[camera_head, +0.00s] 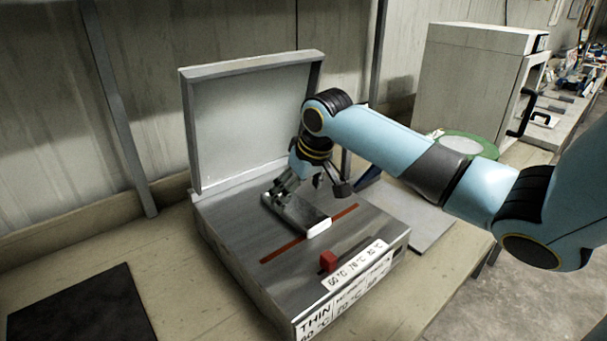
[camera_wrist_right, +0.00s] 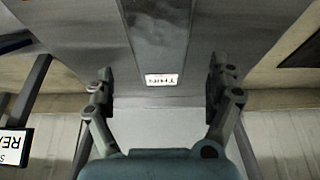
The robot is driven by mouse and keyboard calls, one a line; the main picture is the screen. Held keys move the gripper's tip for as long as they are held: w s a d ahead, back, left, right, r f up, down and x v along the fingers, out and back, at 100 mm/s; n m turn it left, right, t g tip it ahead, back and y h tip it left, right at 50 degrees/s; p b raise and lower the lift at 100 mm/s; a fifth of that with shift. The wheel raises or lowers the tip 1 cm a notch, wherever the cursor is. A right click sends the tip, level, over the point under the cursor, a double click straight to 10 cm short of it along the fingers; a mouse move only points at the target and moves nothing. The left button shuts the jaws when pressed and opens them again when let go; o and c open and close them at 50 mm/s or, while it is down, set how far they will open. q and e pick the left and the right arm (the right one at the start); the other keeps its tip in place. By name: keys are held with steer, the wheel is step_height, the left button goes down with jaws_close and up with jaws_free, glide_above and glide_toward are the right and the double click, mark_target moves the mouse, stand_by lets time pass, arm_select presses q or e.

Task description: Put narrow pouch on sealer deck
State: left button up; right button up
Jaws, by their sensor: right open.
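The narrow pouch (camera_head: 294,211) is a slim grey packet with a pale end. It lies on the deck of the sealer (camera_head: 235,222), and its pale end lies over the red strip (camera_head: 282,251). In the right wrist view the pouch (camera_wrist_right: 160,40) is a grey band with a small white label reading THIN, lying between the fingers with gaps on both sides. My right gripper (camera_head: 312,183) is just above the pouch's far part, and its spread fingers (camera_wrist_right: 158,88) show open in the wrist view. My left gripper is out of view.
The sealer's lid (camera_head: 250,120) stands open at the back. A red knob (camera_head: 328,260) and temperature labels (camera_head: 355,267) are at its front. A dark mat (camera_head: 80,308) lies left; a grey plate (camera_head: 415,215) lies right. A white oven (camera_head: 470,80) stands back right.

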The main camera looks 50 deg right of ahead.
steer(key=v, duration=0.7)
steer(key=shift+r, duration=0.3)
steer(key=shift+s, duration=0.1)
steer(key=shift+f, duration=0.1)
